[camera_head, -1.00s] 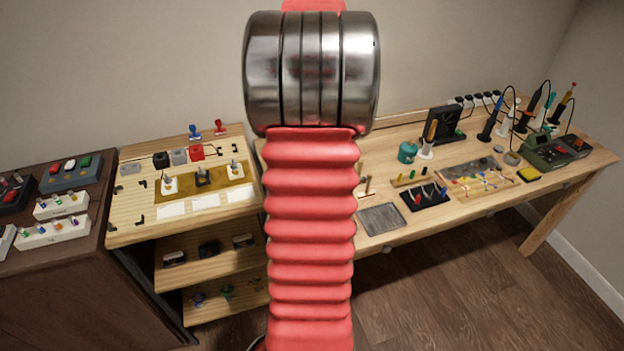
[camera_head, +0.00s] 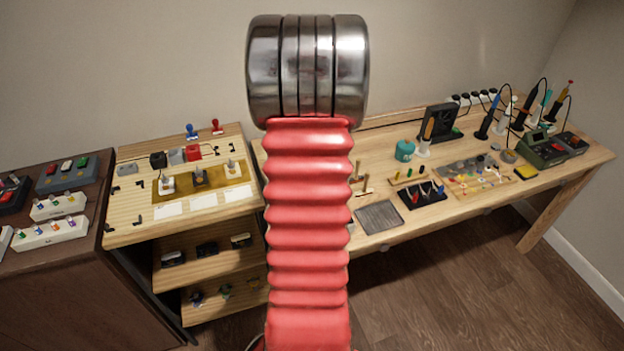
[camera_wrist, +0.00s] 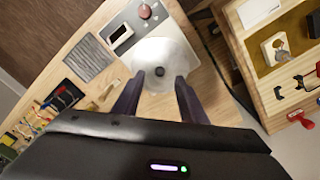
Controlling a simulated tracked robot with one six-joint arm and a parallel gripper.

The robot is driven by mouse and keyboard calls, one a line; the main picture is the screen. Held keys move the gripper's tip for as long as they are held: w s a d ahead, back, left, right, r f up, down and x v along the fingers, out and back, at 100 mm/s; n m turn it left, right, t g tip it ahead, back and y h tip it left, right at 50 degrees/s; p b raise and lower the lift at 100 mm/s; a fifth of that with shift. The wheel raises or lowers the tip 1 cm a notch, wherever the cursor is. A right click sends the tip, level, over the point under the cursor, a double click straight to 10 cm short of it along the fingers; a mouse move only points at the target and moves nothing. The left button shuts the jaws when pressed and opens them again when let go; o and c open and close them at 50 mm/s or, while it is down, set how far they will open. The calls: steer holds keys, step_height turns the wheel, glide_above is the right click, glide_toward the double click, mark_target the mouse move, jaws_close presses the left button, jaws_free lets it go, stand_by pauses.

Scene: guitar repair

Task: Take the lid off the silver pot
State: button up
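The silver pot's pale round lid (camera_wrist: 172,54) shows from above in the wrist view, with a small dark knob (camera_wrist: 159,71) at its middle. The pot's body is hidden beneath it. My gripper (camera_wrist: 159,88) is open, its two dark fingers spread apart on the near side of the lid, with the knob beyond and between the tips. I cannot tell the height gap between the tips and the lid. In the head view my arm hides the pot and the gripper.
A grey box with a screen and red knobs (camera_wrist: 131,23) stands close beside the lid. A grey square pad (camera_head: 380,216), a black tool rack (camera_head: 421,196) and a teal jar (camera_head: 404,150) are on the workbench. A lower bench with a yellow mat (camera_head: 232,194) stands left.

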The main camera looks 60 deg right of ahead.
steer(key=shift+f, duration=0.1)
steer(key=shift+d+f, duration=0.2)
steer(key=shift+f, duration=2.35)
jaws_close()
